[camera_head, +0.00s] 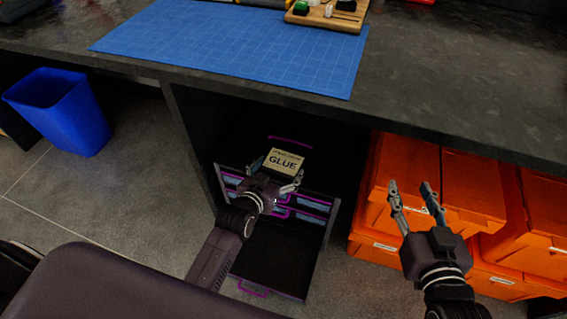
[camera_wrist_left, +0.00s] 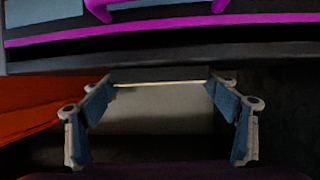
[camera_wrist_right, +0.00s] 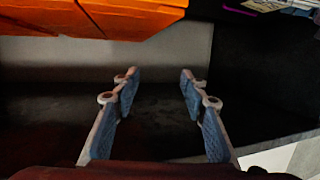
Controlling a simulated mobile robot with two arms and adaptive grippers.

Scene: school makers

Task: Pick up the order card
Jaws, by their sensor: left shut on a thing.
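The order card (camera_head: 284,161) is a small cream card with dark lettering that reads "GLUE". My left gripper (camera_head: 277,173) is shut on it, with a finger at each side, above the drawer unit under the workbench. In the left wrist view, a thin pale edge of the card (camera_wrist_left: 160,83) spans between the fingers; its printed face cannot be read there. My right gripper (camera_head: 411,187) is open and empty, in front of the orange bins. It also shows open in the right wrist view (camera_wrist_right: 158,78).
The drawer unit (camera_head: 325,228) has purple handles and a dark open drawer low down. Orange bins (camera_head: 392,207) stand to its right. The workbench (camera_head: 455,90) overhangs both and carries a blue cutting mat (camera_head: 230,50). A blue waste bin (camera_head: 62,115) stands left on open floor.

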